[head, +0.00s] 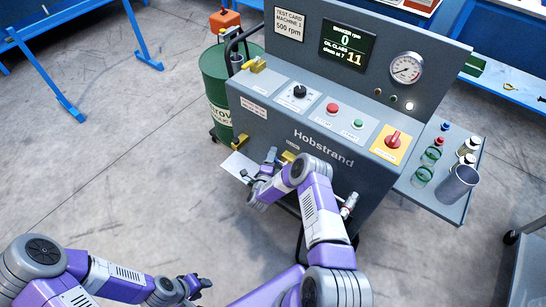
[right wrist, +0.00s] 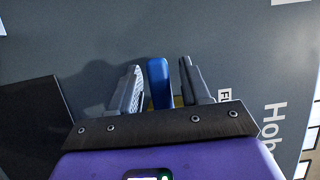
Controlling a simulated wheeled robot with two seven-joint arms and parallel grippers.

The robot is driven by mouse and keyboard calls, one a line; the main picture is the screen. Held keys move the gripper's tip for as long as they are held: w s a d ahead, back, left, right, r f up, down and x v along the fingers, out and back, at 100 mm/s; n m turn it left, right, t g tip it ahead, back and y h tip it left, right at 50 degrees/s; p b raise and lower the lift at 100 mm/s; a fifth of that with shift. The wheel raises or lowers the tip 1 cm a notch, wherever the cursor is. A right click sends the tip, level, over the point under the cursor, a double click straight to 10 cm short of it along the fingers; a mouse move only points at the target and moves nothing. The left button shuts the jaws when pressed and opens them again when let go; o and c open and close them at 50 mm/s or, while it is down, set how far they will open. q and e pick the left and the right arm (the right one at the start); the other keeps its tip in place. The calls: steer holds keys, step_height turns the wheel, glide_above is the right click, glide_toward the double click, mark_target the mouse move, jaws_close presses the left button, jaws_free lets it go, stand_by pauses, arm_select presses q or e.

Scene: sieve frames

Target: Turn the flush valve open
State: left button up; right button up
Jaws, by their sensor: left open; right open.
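The flush valve's blue lever (right wrist: 158,85) stands between the two fingers of my right gripper (right wrist: 160,66) in the right wrist view, with small gaps showing on both sides. A bit of yellow shows at the lever's base, beside a label partly hidden by the finger. In the head view my right gripper (head: 262,168) is at the front of the grey machine, low on its left half, and open. The lever cannot be made out there. My left gripper (head: 198,284) is open and empty, low over the floor, far from the machine.
The grey machine (head: 345,180) carries a red knob (head: 393,138), buttons and a gauge (head: 406,68). A side shelf (head: 440,203) at right holds bottles and a grey cup (head: 458,187). A green drum (head: 216,90) stands at left.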

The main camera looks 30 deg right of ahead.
steer(key=shift+w+d, duration=0.35)
steer(key=shift+w, duration=0.05)
steer(key=shift+c, duration=0.3)
jaws_close()
